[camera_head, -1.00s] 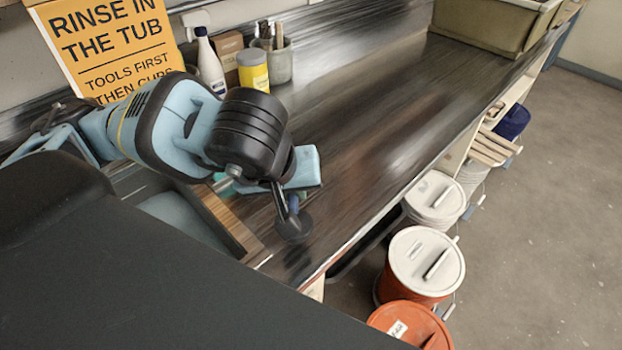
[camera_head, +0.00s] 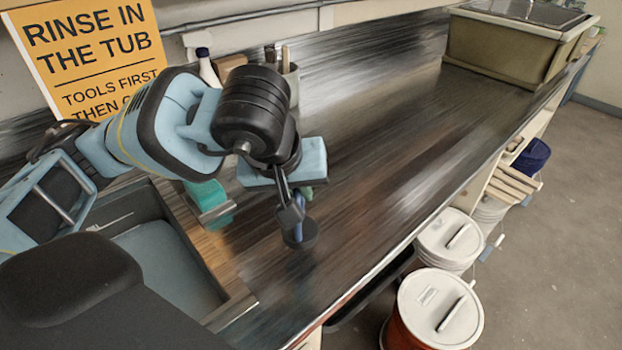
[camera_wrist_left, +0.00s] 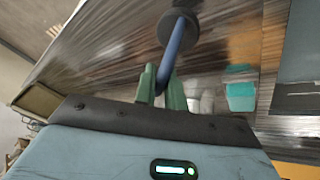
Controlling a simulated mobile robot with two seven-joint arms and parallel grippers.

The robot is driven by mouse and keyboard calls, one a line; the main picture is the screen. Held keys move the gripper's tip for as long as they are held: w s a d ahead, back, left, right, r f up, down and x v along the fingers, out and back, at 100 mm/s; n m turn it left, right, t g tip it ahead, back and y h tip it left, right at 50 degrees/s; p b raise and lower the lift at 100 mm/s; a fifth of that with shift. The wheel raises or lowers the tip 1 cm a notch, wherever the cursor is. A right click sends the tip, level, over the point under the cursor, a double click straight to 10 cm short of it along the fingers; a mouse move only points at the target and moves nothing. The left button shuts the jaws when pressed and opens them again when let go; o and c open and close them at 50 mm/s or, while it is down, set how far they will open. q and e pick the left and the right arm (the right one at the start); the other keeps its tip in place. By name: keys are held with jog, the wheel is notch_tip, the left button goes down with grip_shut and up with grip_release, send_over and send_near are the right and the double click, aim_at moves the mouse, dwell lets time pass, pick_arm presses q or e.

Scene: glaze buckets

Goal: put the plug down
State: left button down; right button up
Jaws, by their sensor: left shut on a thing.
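The plug, a black disc with a blue handle, hangs from my left gripper (camera_head: 297,196). Its disc (camera_head: 300,236) is low over the dark counter (camera_head: 390,130), disc downward; I cannot tell whether it touches. In the left wrist view the plug's disc (camera_wrist_left: 178,27) is beyond the green fingertips (camera_wrist_left: 162,84), which are shut on the blue handle. My right gripper is in neither view now.
A sink basin (camera_head: 165,262) with a wooden rim is left of the plug, beside a teal block (camera_head: 206,194). Bottles and a brush pot (camera_head: 291,82) stand behind my arm. A tub (camera_head: 500,50) is at the far end. Lidded buckets (camera_head: 440,308) stand below the front edge. The mid-counter is clear.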

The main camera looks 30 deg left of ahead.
pick_arm(q)
jog(key=w+a+f, duration=0.2)
jog(key=w+f, duration=0.2)
jog(key=w, duration=0.3)
jog(key=shift+p, duration=0.4)
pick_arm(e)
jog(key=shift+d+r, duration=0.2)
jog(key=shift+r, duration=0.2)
pick_arm(q)
jog(key=shift+f, duration=0.1)
jog(key=shift+f, duration=0.15)
jog(key=c, duration=1.5)
grip_release()
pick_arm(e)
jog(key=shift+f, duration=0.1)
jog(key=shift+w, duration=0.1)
pick_arm(q)
jog(key=v, duration=1.2)
jog(key=shift+d, duration=0.1)
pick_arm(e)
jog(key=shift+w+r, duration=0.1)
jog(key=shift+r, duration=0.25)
